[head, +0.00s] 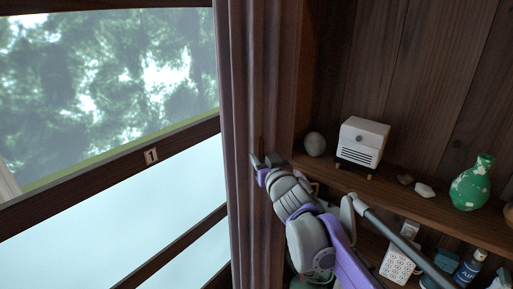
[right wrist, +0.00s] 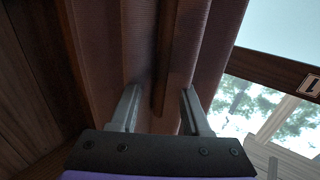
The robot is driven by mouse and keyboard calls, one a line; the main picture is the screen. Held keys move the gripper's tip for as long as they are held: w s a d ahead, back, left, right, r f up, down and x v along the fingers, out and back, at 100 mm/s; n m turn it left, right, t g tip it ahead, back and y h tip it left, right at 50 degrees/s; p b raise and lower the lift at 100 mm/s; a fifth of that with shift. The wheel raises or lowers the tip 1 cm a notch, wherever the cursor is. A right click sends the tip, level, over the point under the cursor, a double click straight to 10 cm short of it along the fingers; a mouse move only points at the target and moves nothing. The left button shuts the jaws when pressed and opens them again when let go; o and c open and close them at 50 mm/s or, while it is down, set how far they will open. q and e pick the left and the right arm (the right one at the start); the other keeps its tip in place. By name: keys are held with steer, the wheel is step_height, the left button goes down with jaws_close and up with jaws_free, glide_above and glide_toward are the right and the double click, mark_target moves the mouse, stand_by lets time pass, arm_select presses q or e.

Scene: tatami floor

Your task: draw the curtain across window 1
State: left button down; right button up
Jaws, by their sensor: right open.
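Window 1 (head: 110,90) fills the left of the head view, with a plate marked 1 (head: 151,155) on its dark crossbar. The brown curtain (head: 240,80) hangs bunched in vertical folds at the window's right edge. My right gripper (head: 262,160) is at the curtain's front. In the right wrist view the two fingers (right wrist: 160,110) are apart, with a curtain fold (right wrist: 172,60) running between them. I cannot tell whether the fingers touch the cloth. The number plate also shows at the right edge of the wrist view (right wrist: 311,86). My left gripper is not in view.
A wooden shelf (head: 400,190) stands right of the curtain. It bears a grey ball (head: 315,144), a white box (head: 363,140), small stones (head: 424,190) and a green vase (head: 472,183). Lower down are a white dotted box (head: 397,262) and a blue can (head: 469,267).

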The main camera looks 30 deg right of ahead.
steer(key=shift+w+d, duration=0.15)
steer(key=shift+w, duration=0.55)
steer(key=shift+w+d, duration=0.1)
steer(key=shift+w, duration=0.6)
jaws_close()
stand_by(0.5)
